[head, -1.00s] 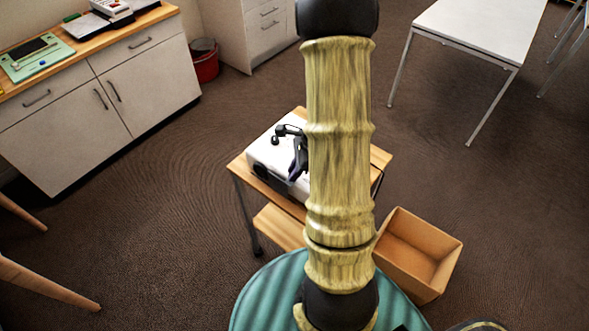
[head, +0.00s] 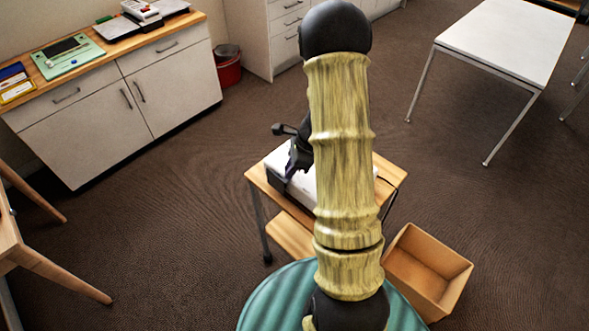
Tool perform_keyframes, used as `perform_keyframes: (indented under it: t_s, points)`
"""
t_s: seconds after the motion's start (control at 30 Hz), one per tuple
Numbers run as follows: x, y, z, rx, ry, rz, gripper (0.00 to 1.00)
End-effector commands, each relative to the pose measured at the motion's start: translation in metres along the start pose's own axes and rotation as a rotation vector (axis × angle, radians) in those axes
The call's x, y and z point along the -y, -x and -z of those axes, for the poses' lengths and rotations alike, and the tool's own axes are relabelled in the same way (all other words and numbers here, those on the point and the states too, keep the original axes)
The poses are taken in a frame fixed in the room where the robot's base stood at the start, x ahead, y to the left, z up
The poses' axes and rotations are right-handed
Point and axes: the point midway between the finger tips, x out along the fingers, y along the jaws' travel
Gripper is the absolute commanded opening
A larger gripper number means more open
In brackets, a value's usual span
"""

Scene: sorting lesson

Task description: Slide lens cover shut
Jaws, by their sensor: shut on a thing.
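A white projector (head: 302,188) sits on a small wooden cart, largely behind my arm. Its dark front (head: 278,184) faces the lower left; the lens cover there is too small and too covered to make out its position. My gripper (head: 288,174), dark with purplish fingers, reaches down at the projector's front left part. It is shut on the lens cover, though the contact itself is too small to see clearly.
The cart (head: 391,170) has a lower shelf. An open cardboard box (head: 428,272) stands on the floor to its right. A white table (head: 500,40) is at upper right, a cabinet (head: 150,95) at left, and a red bin (head: 228,70) behind. Carpet between is clear.

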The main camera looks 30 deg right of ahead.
Motion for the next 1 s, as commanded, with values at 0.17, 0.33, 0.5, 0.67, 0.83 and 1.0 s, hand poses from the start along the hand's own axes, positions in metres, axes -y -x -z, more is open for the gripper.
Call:
perform_keyframes:
  t_s: [0.17,0.33,0.5,0.67,0.83,1.0]
  points:
    - [0.003,0.002,-0.001,0.000,0.001,0.009,0.38]
    - [0.002,0.001,0.000,0.001,0.000,0.006,0.39]
    - [0.002,0.003,0.000,0.001,-0.001,0.005,0.39]
    - [0.002,0.017,0.000,0.001,0.000,0.008,0.39]
    - [0.002,0.046,0.000,0.001,0.001,0.010,0.39]
    - [0.002,0.081,0.000,0.001,0.002,0.009,0.39]
